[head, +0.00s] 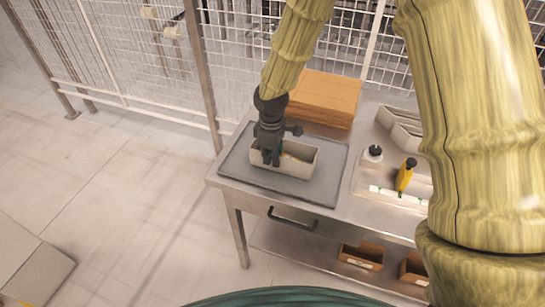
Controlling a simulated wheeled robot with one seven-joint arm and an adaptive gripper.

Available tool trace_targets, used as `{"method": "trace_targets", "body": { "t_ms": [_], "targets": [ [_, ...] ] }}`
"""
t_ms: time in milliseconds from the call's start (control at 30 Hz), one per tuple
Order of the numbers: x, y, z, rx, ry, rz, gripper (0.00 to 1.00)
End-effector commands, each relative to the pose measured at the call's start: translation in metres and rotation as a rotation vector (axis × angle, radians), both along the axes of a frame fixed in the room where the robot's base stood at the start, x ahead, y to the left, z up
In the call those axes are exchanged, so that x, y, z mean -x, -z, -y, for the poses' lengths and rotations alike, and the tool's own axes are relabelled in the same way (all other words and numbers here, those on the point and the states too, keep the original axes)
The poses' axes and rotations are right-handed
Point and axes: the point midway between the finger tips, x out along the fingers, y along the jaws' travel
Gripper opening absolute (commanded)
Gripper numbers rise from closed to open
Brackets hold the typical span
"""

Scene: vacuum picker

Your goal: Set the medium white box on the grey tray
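The medium white box (302,168) is an open-topped, off-white container with something yellowish inside. It appears to rest on the grey tray (322,192), well inside the rim, though a small gap beneath could not be seen. The tray lies flat on the left part of the metal workbench. My black gripper (271,161) points down at the left part of the box, with its fingers at or over the near wall. The fingers overlap the box, so I cannot tell whether they hold the wall or are apart from it.
Stacked brown boards or boxes (325,98) stand behind the tray. Brown bins (361,256) sit on the lower shelf.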

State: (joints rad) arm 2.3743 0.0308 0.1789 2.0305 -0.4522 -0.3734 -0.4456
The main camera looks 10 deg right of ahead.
Motion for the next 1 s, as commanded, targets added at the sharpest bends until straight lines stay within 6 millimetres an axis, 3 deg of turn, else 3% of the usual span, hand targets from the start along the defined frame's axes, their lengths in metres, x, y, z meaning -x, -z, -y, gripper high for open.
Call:
{"method": "trace_targets", "body": {
  "t_ms": [900,1000],
  "targets": [
    [-0.0001,0.0049,0.0,0.0,0.0,0.0,0.0],
    [-0.0001,0.0049,0.0,0.0,0.0,0.0,0.19]
  ]
}}
